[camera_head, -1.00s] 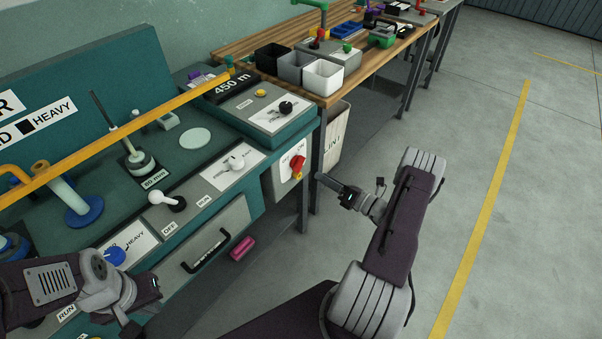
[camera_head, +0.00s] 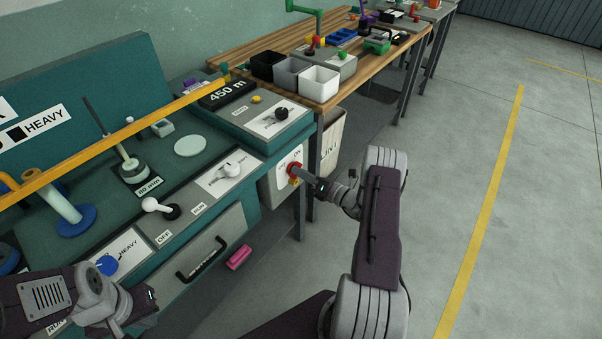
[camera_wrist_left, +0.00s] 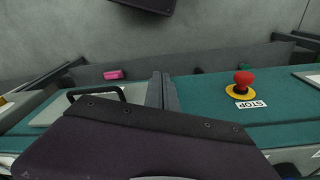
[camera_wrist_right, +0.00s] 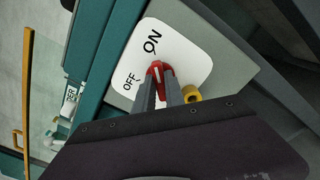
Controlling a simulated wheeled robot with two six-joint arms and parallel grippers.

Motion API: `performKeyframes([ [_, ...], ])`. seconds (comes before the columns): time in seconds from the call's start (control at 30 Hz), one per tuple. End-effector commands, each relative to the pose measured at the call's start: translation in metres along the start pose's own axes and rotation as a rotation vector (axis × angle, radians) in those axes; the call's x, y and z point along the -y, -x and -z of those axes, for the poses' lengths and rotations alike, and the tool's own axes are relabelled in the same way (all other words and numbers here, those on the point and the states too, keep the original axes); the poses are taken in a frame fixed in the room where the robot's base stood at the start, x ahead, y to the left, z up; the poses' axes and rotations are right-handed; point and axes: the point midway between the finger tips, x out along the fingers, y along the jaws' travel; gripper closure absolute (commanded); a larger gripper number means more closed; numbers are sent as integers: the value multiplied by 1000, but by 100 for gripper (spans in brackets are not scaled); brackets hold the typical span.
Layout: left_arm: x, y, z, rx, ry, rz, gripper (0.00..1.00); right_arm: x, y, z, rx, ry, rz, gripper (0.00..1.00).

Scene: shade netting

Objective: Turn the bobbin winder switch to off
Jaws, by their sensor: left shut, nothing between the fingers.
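The red rotary switch (camera_wrist_right: 157,69) is on a white plate (camera_wrist_right: 184,42) marked ON and OFF. It also shows in the head view (camera_head: 292,169), on the grey box at the right end of the teal bench. Its pale mark appears nearer ON, but the fingers partly cover it. My right gripper (camera_wrist_right: 161,80) is at the switch, its two fingertips on either side of the red handle with a narrow gap; whether they grip it is unclear. My left gripper (camera_wrist_left: 163,84) is shut and empty above the bench's front left; it is also in the head view (camera_head: 151,298).
A yellow part (camera_wrist_right: 191,93) sits beside the switch. A yellow rail (camera_head: 110,142) crosses above the bench. A drawer handle (camera_head: 201,258) and pink block (camera_head: 239,257) are at the front. A red stop button (camera_wrist_left: 243,80) is near my left gripper. The floor at right is clear.

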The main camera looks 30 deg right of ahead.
Motion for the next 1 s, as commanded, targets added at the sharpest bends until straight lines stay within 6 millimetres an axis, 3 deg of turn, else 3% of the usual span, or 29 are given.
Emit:
performKeyframes([
  [0.47,0,-1,0,0,0,0,100,0,0,0,-1,117,1,100],
  [1.0,0,-5,0,0,0,0,100,-1,0,1,-1,607,1,100],
])
